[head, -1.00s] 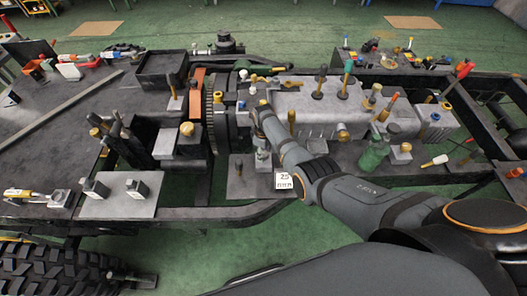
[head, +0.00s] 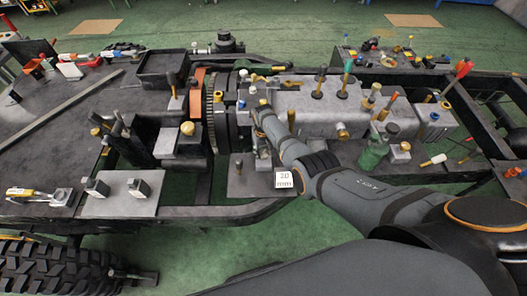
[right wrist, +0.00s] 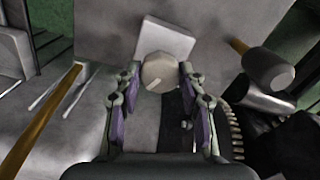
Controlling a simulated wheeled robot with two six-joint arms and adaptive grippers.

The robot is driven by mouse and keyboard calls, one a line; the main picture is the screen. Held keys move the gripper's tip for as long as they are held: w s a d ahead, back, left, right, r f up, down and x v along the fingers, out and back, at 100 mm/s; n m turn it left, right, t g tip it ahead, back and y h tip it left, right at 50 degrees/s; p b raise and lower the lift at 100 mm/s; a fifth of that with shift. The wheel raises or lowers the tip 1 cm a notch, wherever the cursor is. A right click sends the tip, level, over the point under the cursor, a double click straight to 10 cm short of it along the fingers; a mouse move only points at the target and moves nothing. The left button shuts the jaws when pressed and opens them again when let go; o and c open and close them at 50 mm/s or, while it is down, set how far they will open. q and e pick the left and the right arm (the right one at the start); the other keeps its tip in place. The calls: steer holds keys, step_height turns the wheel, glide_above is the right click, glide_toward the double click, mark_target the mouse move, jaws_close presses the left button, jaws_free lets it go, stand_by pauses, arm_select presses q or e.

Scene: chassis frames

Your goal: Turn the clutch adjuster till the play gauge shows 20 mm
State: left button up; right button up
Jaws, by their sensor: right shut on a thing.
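The clutch adjuster, a pale many-sided knob with a light mark on its face (right wrist: 153,70), sits on a square light plate in the right wrist view. My right gripper (right wrist: 159,78) is shut on it, with a finger on each side. In the head view my right gripper (head: 263,150) reaches down beside the gearbox and mostly hides the adjuster. The play gauge, a small white display (head: 284,179), stands just right of and below the gripper. Its small digits appear to read 20 mm. My left gripper is in neither view.
The grey gearbox casing (head: 310,108) with several upright levers lies behind my right arm. The toothed flywheel (head: 209,118) is left of the gripper. A green bottle (head: 372,155) stands right of my forearm. In the right wrist view a wooden-handled tool (right wrist: 40,120) lies left.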

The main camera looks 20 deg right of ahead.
mark_target(263, 153)
steer(key=shift+m, duration=0.3)
stand_by(0.4)
steer(key=o, duration=1.2)
step_height(263, 153, up, 12)
steer(key=shift+r, duration=0.1)
